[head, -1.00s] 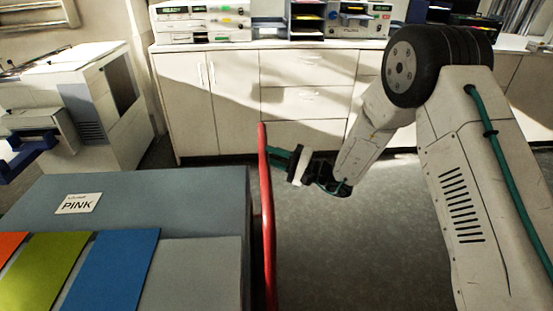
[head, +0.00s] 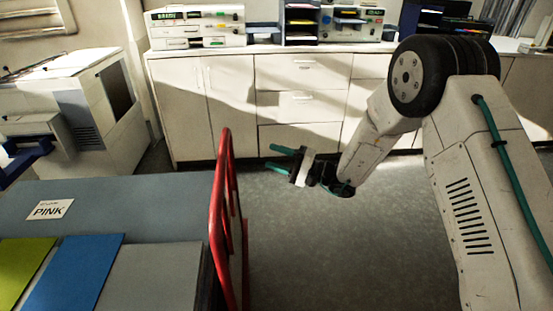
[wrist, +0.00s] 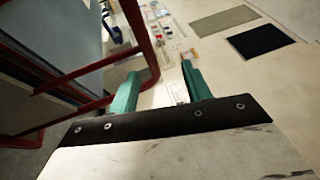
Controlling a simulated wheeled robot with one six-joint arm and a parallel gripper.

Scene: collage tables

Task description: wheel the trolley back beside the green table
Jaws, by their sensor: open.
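A red tubular frame (head: 222,215), which I take to be the trolley's handle, stands upright along the right edge of a grey-blue top. The trolley's lower part is hidden in the head view. In the wrist view the red frame (wrist: 151,62) curves past the left finger, its lower bars at the left. My gripper (head: 270,158) is open and empty, to the right of the frame with its fingers pointing left towards it. Its two teal fingers also show in the wrist view (wrist: 160,72); I see no grip on the frame. I cannot make out a green table.
A white cabinet (head: 300,105) lines the back. A large white machine (head: 75,100) stands at the left. Grey floor (head: 340,230) is clear right of the frame.

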